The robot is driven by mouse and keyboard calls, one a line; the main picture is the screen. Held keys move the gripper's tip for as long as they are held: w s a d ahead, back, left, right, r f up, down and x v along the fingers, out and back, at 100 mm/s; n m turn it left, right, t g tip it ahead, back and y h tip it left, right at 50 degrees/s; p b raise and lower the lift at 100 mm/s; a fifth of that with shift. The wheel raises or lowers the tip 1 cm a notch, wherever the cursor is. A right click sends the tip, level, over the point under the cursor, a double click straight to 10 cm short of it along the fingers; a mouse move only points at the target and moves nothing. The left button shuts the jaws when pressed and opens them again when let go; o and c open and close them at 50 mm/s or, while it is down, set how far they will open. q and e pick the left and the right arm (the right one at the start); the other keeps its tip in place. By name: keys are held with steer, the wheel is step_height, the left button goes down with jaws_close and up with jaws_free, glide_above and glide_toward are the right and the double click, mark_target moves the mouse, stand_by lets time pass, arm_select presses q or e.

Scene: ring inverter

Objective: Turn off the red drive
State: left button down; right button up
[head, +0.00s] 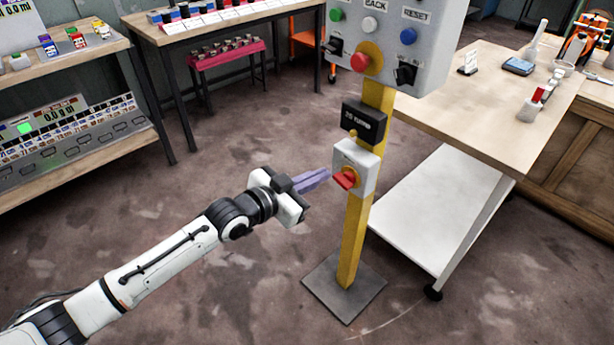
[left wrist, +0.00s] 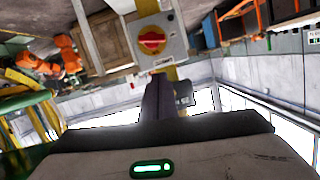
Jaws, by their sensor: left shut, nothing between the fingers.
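A red rotary handle (head: 345,179) sits on a small light-grey switch box (head: 364,165) on the yellow post (head: 353,236). In the left wrist view the red handle (left wrist: 152,41) lies across a yellow disc on the grey box (left wrist: 176,43), roughly level in the picture. My left gripper (head: 326,173) is shut and empty, with its purple-grey fingers pointing at the box from the left. The fingertips are close to the handle; I cannot tell whether they touch it. In the left wrist view the fingers (left wrist: 160,100) are below the box. My right gripper is not in view.
Above the switch are a black label box (head: 364,121) and a grey control panel (head: 385,40) with several buttons and knobs. A wooden bench (head: 480,95) with a white lower shelf (head: 440,205) stands right of the post. The floor to its left is clear.

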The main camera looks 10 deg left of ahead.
arm_select(q)
steer(key=shift+v, duration=1.85)
steer(key=shift+d, duration=0.1)
